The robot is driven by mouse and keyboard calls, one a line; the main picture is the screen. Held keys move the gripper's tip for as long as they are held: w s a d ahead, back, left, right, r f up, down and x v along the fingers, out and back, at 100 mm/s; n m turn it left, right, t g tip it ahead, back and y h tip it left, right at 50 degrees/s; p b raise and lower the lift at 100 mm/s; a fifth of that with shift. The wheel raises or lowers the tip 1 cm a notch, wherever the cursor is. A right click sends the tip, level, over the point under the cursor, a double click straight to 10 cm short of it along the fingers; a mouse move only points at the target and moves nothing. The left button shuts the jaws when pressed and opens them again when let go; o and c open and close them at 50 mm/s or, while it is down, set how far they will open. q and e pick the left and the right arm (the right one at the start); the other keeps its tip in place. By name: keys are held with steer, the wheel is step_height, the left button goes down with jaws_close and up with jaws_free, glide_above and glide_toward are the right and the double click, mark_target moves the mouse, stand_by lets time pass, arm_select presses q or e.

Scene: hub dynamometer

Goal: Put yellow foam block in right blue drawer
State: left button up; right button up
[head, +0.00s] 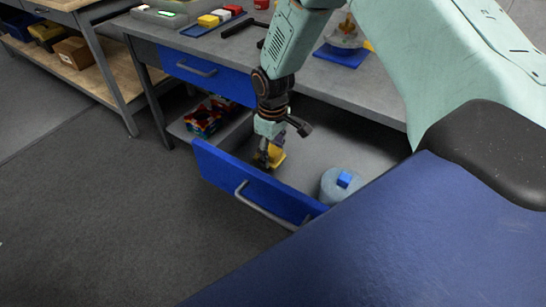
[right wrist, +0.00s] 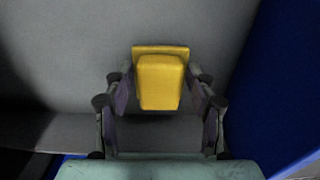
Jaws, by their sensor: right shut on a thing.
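The yellow foam block (head: 277,156) is held by my right gripper (head: 266,160) inside the open blue drawer (head: 225,178), close behind its front panel. In the right wrist view, the block (right wrist: 160,82) sits between the two fingers (right wrist: 160,100), which are shut on it, with the grey drawer floor behind. The blue drawer wall (right wrist: 275,90) is at the right there. I cannot tell whether the block touches the drawer floor. My left gripper is not in view.
A blue-grey roll (head: 335,190) with a small blue cube (head: 344,179) stands at the drawer's right. Another blue drawer (head: 205,75) is shut at the left. The grey bench top (head: 350,88) overhangs behind. A blue tray (head: 205,29) holds coloured blocks.

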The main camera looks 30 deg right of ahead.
mark_target(272, 158)
step_height(272, 158, down, 3)
steer(key=shift+r+b, duration=0.1)
steer(key=shift+b, duration=0.2)
steer(key=shift+w+d, duration=0.15)
steer(key=shift+w, duration=0.05)
steer(key=shift+s+a, duration=0.2)
steer(key=o, duration=1)
steer(key=shift+w+d+f, duration=0.1)
steer(key=shift+w+f, duration=0.05)
steer(key=shift+f, duration=0.2)
steer(key=shift+r, duration=0.15)
steer(key=shift+r, duration=0.1)
steer(key=shift+r, duration=0.35)
step_height(272, 158, up, 10)
steer(key=p, duration=0.3)
steer(key=shift+r, duration=0.8)
